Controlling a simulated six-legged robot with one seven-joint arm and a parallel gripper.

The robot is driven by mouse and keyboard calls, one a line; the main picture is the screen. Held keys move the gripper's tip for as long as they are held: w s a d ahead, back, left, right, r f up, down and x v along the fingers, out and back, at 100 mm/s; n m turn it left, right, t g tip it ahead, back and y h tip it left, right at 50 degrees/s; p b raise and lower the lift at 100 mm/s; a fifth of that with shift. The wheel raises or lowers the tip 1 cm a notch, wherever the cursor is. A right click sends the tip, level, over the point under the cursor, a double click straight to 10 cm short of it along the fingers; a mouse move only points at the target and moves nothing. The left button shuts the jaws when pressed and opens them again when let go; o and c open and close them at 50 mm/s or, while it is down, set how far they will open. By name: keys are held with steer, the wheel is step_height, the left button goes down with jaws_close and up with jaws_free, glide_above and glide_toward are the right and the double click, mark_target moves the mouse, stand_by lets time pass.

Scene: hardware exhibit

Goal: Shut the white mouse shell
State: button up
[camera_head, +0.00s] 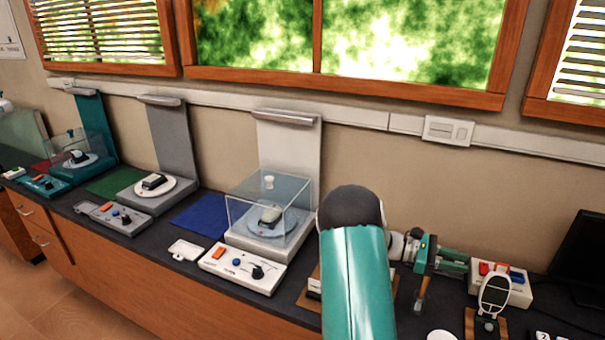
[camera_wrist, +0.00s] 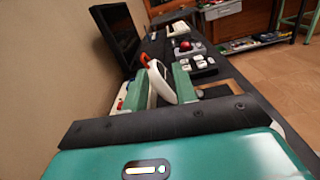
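What looks like the white mouse shell (camera_head: 494,288) stands raised and tilted on a small wooden base (camera_head: 470,324) at the right of the bench. Its rim is white with a grey inner face. In the wrist view the shell (camera_wrist: 160,84) appears edge-on between my two teal fingers, with an orange-red part near its top. My gripper (camera_head: 464,264) is to the left of the shell in the head view, pointing right. In the wrist view my gripper (camera_wrist: 161,74) is open, with a gap between fingers and shell. Contact cannot be told. The lower shell is partly hidden.
A white box (camera_head: 514,292) with coloured buttons stands behind the shell. A dark monitor (camera_head: 585,255) is at the right. White keys (camera_wrist: 198,63) and a red ball device (camera_wrist: 186,47) lie beyond. A clear case (camera_head: 268,200) stands left of my arm.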

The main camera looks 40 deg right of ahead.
steer(key=w+a+r+m+t+y, duration=0.1)
steer(key=w+a+r+t, duration=0.25)
steer(key=a, duration=0.55)
steer(key=w+a+r+m+t+y, duration=0.2)
steer(key=w+a+t, duration=0.15)
steer(key=a, duration=0.55)
steer(key=w+a+r+m+t+y, duration=0.1)
steer(key=w+a+r+t, duration=0.1)
steer(key=a+t, duration=0.5)
steer(key=s+a+r+t+y, duration=0.1)
steer(key=a+r+t+y, duration=0.1)
steer(key=a, duration=1.2)
steer(key=s+a+r+m+t+y, duration=0.1)
steer(key=s+a+r+t+y, duration=0.1)
steer(key=a, duration=1.2)
step_height(320, 180, up, 2)
steer(key=t+y, duration=0.1)
steer(key=t, duration=0.1)
steer(key=shift+a+t+y, duration=0.15)
steer(key=shift+t+y, duration=0.15)
steer(key=shift+t, duration=0.1)
